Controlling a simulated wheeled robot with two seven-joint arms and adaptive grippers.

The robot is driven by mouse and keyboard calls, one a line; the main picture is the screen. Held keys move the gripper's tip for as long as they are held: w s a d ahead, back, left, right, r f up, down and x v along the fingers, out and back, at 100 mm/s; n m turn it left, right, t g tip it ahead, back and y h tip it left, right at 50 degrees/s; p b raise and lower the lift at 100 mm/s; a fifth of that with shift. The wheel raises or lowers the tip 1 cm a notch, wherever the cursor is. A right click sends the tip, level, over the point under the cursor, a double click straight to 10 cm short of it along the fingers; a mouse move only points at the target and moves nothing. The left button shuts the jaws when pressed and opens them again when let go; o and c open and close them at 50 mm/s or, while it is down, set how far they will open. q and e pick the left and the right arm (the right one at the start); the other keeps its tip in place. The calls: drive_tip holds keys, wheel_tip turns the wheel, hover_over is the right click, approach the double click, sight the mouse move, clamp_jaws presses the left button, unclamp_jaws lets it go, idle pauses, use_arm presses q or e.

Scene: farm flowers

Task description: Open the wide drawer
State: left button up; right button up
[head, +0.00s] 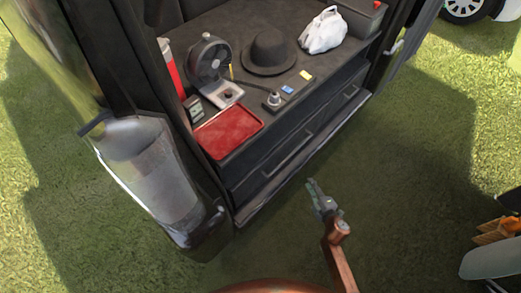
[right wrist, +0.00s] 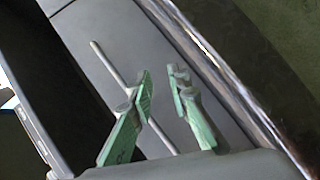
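The wide drawer (head: 262,179) is a dark front low in the back of an open vehicle. Its long bar handle (head: 292,155) runs along the front, and the drawer looks shut. My right gripper (head: 312,184) is in front of it, a little below and right of the handle. In the right wrist view its two green fingers (right wrist: 162,82) are apart with nothing between the tips. A thin bar handle (right wrist: 110,65) lies beyond them on a grey panel, partly hidden by the left finger. I cannot tell whether they touch. My left gripper is not in view.
A shiny sill (head: 305,165) runs below the drawer. Open grass (head: 420,175) lies to the right.

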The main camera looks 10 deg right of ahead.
sight(292, 153)
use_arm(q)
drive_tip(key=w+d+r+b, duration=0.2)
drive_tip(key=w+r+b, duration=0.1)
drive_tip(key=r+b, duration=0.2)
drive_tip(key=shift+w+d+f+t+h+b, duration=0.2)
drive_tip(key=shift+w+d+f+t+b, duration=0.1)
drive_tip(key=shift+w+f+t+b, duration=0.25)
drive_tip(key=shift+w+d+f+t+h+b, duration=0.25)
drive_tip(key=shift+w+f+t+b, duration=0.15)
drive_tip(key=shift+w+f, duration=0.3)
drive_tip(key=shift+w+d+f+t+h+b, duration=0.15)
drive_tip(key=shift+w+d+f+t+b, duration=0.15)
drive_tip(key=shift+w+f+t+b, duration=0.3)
use_arm(e)
drive_tip(key=shift+w+a+r+n+t+y, duration=0.4)
drive_tip(key=shift+w+a+r+n, duration=0.5)
drive_tip(key=shift+w, duration=1.65)
drive_tip(key=shift+w+a+r+n+t+y, duration=0.4)
drive_tip(key=shift+w+a+n, duration=0.7)
drive_tip(key=shift+w, duration=1.45)
drive_tip(key=shift+w+a+r+n+t+y, duration=0.3)
drive_tip(key=shift+w+a+r+n, duration=0.75)
drive_tip(key=shift+w, duration=1.5)
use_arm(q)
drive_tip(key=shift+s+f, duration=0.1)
use_arm(e)
drive_tip(key=shift+a+f+m, duration=0.15)
drive_tip(key=shift+a+m, duration=0.05)
drive_tip(key=shift+m, duration=0.05)
clamp_jaws()
